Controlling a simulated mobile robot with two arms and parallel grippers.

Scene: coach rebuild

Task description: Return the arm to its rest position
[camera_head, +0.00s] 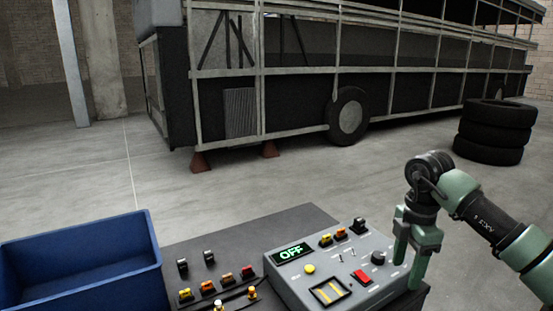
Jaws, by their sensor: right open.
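My right arm (490,218) comes in from the right edge. Its green gripper (405,278) points down at the right end of a grey control box (290,268). The jaws are open and I see nothing between them. Whether the fingertips touch the box or the table I cannot tell. The box has a display (293,253) reading OFF, a red rocker switch (362,277), a black and red knob (378,258), a yellow button (309,269) and small toggles. My left gripper is not in view.
A dark table (230,232) carries the box and several small switches with coloured parts (207,287). A blue bin (75,242) stands at the left. Behind are open concrete floor, a stripped coach frame (300,95) and stacked tires (493,132) at the right.

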